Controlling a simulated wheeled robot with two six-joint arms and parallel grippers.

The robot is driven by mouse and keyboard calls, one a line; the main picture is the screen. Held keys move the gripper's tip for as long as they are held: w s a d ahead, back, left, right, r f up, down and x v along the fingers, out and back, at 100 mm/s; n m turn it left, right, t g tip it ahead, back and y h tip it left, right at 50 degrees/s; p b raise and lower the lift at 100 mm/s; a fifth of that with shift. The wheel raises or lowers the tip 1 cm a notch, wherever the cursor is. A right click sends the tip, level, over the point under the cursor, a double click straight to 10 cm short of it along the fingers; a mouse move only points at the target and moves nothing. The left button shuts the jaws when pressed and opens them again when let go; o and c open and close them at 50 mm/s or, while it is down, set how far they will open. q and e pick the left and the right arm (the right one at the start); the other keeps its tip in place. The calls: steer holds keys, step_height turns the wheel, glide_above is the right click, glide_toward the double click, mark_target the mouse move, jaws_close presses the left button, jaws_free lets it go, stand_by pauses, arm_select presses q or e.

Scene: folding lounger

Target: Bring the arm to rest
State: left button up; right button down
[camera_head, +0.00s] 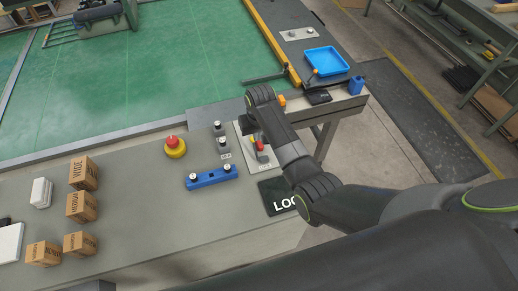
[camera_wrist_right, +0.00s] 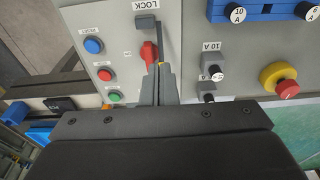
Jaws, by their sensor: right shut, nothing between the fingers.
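My right arm (camera_head: 280,135) reaches in from the right over the workbench (camera_head: 135,150). My right gripper (camera_wrist_right: 162,78) is shut, with nothing between its fingers. Its tips are close to a red handle (camera_wrist_right: 150,53) on a grey panel (camera_wrist_right: 115,42) marked LOCK; I cannot tell whether they touch it. In the head view the red handle (camera_head: 258,144) shows just beside my wrist, which hides part of the panel. My left gripper is not in view.
A blue fuse block (camera_head: 211,178) and a red emergency button (camera_head: 175,146) on a yellow base are left of the panel. A black LOCK plate (camera_head: 280,196) lies in front. Cardboard boxes (camera_head: 83,206) stand further left. A blue tray (camera_head: 326,62) is at the back right.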

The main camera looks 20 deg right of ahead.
steer(key=s+d+f+m+t, duration=0.1)
steer(key=s+d, duration=0.4)
steer(key=s, duration=0.4)
steer(key=s+d+f, duration=0.2)
steer(key=s+d, duration=0.4)
steer(key=s, duration=0.3)
steer(key=s+d+r+h, duration=0.1)
steer(key=s+r, duration=0.2)
steer(key=s, duration=0.3)
steer(key=s+d+r+t, duration=0.1)
steer(key=s+d+r, duration=0.15)
steer(key=s, duration=0.35)
steer(key=s+d+r+h, duration=0.1)
steer(key=s+r, duration=0.2)
steer(key=s, duration=0.3)
step_height(320, 180, down, 33)
steer(key=d+g+b, duration=0.1)
steer(key=d+b, duration=0.1)
steer(key=b, duration=0.6)
steer(key=s+a+f+b, duration=0.1)
steer(key=s+f+b, duration=0.2)
steer(key=s+f, duration=0.4)
steer(key=s+a+f+g+y+b, duration=0.1)
steer(key=s+f+b, duration=0.2)
steer(key=s+f, duration=0.4)
step_height(320, 180, down, 8)
steer(key=shift+s+f+g, duration=0.1)
steer(key=shift+s+g, duration=0.2)
steer(key=shift+s, duration=0.1)
